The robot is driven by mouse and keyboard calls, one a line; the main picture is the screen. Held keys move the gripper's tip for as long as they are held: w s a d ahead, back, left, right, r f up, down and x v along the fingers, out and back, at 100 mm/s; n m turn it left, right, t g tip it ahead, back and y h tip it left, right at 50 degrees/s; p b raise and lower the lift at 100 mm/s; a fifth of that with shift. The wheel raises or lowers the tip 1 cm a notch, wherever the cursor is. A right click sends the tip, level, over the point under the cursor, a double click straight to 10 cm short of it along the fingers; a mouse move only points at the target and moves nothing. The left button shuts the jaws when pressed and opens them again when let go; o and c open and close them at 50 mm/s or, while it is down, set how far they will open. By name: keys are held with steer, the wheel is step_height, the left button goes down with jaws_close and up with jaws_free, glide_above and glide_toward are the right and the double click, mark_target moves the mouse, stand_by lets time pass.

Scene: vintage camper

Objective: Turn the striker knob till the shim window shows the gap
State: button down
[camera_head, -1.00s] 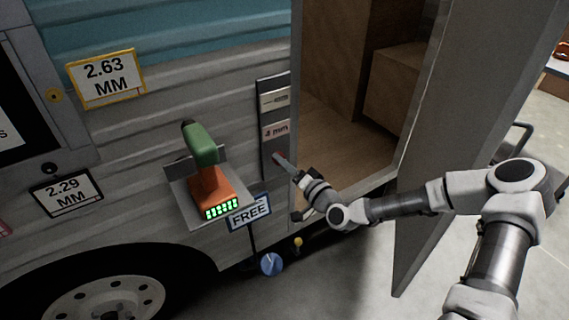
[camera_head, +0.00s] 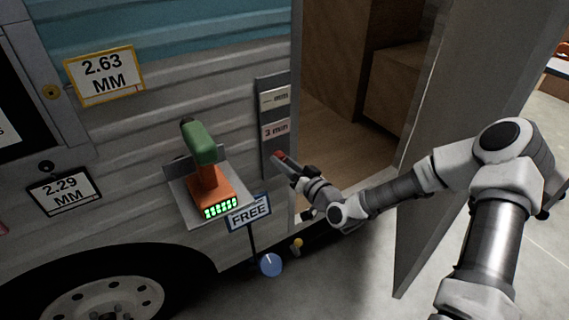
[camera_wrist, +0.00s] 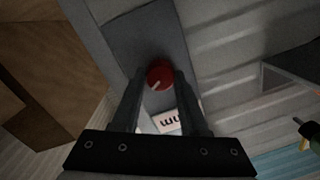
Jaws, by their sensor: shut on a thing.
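The striker knob is round and red with a white mark (camera_wrist: 159,73), on a grey strike plate (camera_wrist: 136,35) by the camper's door opening. My gripper (camera_wrist: 160,84) is shut on it, a finger at each side. In the head view my gripper (camera_head: 285,161) is at the plate's lower part, and only a bit of red shows there. Above it, the shim window (camera_head: 276,130) reads what looks like 3 mm. A higher window (camera_head: 275,97) shows a dash and mm. A yellow-framed sign (camera_head: 104,74) reads 2.63 MM, a black-framed one (camera_head: 65,190) 2.29 MM.
A green and orange tool with a lit green display (camera_head: 208,185) stands on a grey shelf left of the plate. A FREE sign (camera_head: 249,211) and a blue knob (camera_head: 271,265) are below. The open door (camera_head: 455,130) stands beside my arm.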

stand_by(0.4)
steer(key=shift+c, duration=2.2)
jaws_free()
steer(key=p+v, duration=0.3)
steer(key=v, duration=1.4)
steer(key=shift+s+d, duration=0.15)
